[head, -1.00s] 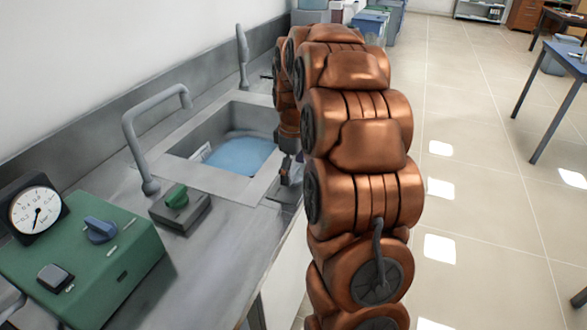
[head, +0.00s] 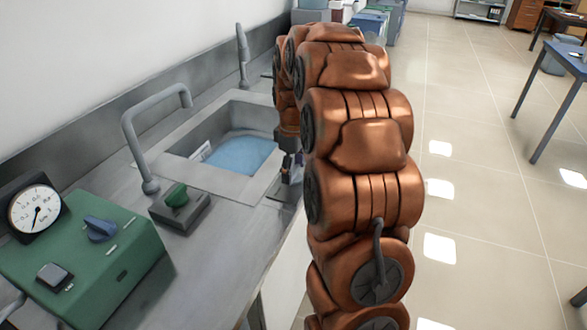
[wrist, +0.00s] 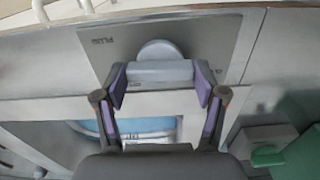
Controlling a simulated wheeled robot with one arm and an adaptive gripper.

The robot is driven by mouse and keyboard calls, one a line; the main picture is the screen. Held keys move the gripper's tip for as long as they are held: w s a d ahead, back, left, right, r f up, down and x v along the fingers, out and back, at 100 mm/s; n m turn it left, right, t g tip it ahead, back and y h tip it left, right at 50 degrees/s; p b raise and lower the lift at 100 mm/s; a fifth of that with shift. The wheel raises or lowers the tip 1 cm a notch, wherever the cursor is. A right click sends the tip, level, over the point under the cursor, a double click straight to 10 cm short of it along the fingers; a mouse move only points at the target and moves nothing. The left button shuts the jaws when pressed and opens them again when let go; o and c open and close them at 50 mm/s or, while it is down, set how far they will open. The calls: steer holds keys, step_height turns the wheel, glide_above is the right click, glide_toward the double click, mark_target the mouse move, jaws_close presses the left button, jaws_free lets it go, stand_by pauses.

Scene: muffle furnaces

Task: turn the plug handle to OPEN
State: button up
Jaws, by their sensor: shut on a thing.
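The plug handle (wrist: 160,71) is a pale grey bar on a round boss, seen in the wrist view on a grey metal plate (wrist: 215,35) marked PLUG, upside down there. The bar lies across the picture. Small lettering beside it is too blurred to read. My gripper (wrist: 161,88) has one finger at each end of the bar and is shut on it. In the head view my gripper (head: 290,167) is at the sink's front right edge, partly behind my arm, and the handle is hidden.
The sink (head: 243,155) holds blue water, with a grey tap (head: 130,125) beside it. A green-knobbed box (head: 180,208) and a green unit (head: 85,260) with a gauge (head: 36,211) stand on the counter to the left. The floor at right is open.

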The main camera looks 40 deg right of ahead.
steer(key=m+b, duration=0.1)
steer(key=m, duration=0.3)
steer(key=shift+m+b, duration=0.3)
steer(key=shift+b, duration=0.1)
steer(key=m+b, duration=0.1)
steer(key=m, duration=0.8)
steer(key=shift+b, duration=0.3)
steer(key=shift+m, duration=1.9)
steer(key=o, duration=1.1)
steer(key=shift+o, duration=0.2)
